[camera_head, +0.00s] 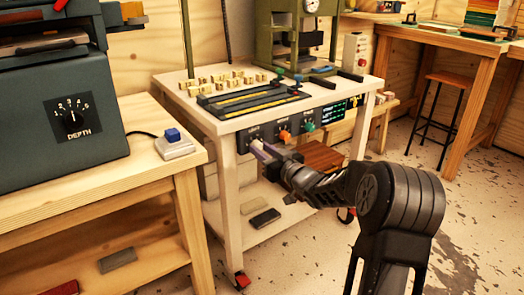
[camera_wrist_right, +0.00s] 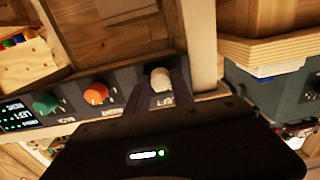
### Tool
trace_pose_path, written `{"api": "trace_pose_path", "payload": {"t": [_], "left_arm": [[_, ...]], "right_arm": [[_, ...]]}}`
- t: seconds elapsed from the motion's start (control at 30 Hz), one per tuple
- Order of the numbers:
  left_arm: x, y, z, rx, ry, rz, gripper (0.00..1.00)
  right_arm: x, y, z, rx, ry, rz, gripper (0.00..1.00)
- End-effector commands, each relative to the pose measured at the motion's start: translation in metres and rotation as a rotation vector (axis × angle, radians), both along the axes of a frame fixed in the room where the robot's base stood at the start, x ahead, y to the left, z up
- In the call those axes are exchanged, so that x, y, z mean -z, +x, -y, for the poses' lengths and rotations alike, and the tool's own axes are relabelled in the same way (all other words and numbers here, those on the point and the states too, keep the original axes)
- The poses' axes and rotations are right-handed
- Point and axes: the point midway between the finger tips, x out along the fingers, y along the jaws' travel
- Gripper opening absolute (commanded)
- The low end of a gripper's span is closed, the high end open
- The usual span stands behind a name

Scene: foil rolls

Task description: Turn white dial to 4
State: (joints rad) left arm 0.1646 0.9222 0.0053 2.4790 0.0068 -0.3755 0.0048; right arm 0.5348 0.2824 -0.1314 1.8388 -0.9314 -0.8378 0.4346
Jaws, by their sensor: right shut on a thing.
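The white dial (camera_wrist_right: 160,79) is on the dark front panel (camera_wrist_right: 122,76) of the white cart, at the end of a row of dials. My right gripper (camera_wrist_right: 160,92) has a finger on each side of the white dial and is shut on it. In the head view my right gripper (camera_head: 262,151) reaches the panel's left end and mostly covers the white dial. The dial's pointer and scale numbers are too small or hidden to read. My left gripper is not in view.
An orange dial (camera_head: 284,135) and a green dial (camera_head: 310,126) sit right of the gripper, then a lit display (camera_head: 339,110). Small wooden blocks (camera_head: 222,82) lie on the cart top (camera_head: 215,122). A grey machine with a DEPTH dial (camera_head: 73,115) stands left on a wooden bench.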

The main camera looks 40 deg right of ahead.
Motion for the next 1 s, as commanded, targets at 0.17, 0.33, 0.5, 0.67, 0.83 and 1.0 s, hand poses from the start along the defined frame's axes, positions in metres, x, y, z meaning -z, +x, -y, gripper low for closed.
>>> {"api": "trace_pose_path", "payload": {"t": [0.17, 0.33, 0.5, 0.67, 0.83, 1.0], "left_arm": [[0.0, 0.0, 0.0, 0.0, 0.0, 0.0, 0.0], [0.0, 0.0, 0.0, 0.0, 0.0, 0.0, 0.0], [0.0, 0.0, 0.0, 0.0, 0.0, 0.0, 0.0], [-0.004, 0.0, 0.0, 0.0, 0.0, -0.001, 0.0], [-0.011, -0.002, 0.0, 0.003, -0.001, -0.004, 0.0], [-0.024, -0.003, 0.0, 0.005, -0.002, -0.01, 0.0]], "right_arm": [[0.0, 0.0, 0.0, 0.0, 0.0, 0.0, 0.05], [0.0, 0.0, 0.0, 0.0, 0.0, 0.0, 0.0], [0.0, 0.0, 0.0, 0.0, 0.002, 0.0, 0.0], [-0.001, 0.0, 0.0, 0.0, 0.021, 0.0, 0.0], [-0.002, 0.0, 0.0, 0.0, 0.073, 0.002, 0.0], [-0.003, 0.0, 0.0, -0.001, 0.168, 0.002, 0.0]]}}
